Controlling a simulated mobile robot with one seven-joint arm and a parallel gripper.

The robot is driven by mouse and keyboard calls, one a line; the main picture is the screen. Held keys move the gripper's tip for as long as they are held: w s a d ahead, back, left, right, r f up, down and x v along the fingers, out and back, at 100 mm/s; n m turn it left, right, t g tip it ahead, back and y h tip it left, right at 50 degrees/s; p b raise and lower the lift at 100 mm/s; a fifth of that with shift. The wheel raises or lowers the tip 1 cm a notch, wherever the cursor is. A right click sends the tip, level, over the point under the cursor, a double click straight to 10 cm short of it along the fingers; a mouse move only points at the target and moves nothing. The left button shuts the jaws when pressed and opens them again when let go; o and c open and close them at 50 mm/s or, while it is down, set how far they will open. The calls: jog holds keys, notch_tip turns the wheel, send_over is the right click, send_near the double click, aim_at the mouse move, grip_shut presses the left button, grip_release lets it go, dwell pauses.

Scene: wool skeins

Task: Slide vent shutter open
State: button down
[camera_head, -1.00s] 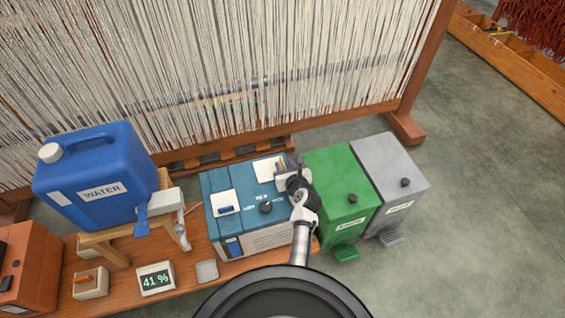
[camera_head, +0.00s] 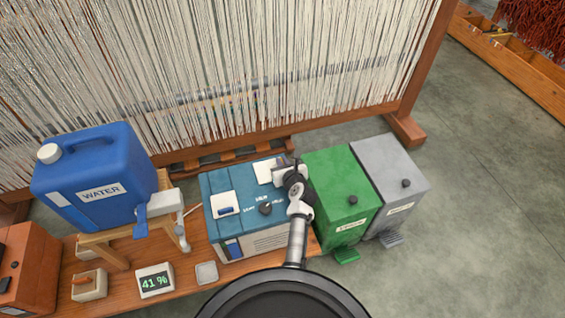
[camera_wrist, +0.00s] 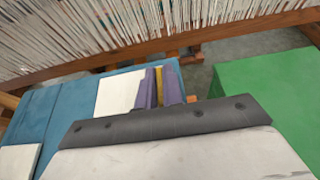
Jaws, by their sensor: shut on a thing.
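The blue humidifier-like box (camera_head: 233,190) stands on the wooden bench. A white vent shutter plate (camera_head: 263,172) lies on its top at the back right; the plate also shows in the wrist view (camera_wrist: 118,92). My gripper (camera_head: 281,163) is at the plate's right edge. In the wrist view, its purple fingers (camera_wrist: 160,86) are closed around a narrow yellow tab (camera_wrist: 159,88) beside the white plate. The fingers and the dark gripper body hide part of the tab and the box top. Any vent opening under the plate is hidden.
A green bin (camera_head: 338,190) and a grey bin (camera_head: 392,180) stand close right of my gripper. A blue water can (camera_head: 95,175) is on a stand at left. The loom threads (camera_head: 220,70) rise behind the box. Open floor lies at right.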

jog(key=w+d, duration=0.2)
jog(key=d, duration=0.5)
jog(key=shift+w+d+b, duration=0.25)
jog(key=shift+d+b, duration=0.05)
jog(key=shift+d, duration=0.05)
jog(key=c, duration=1.6)
grip_release()
jog(key=shift+o, duration=0.3)
jog(key=shift+s, duration=0.1)
jog(key=p+v, duration=0.1)
jog(key=v, duration=1.2)
jog(key=shift+s+p, duration=0.3)
jog(key=shift+d+r, duration=0.1)
jog(key=shift+r, duration=0.05)
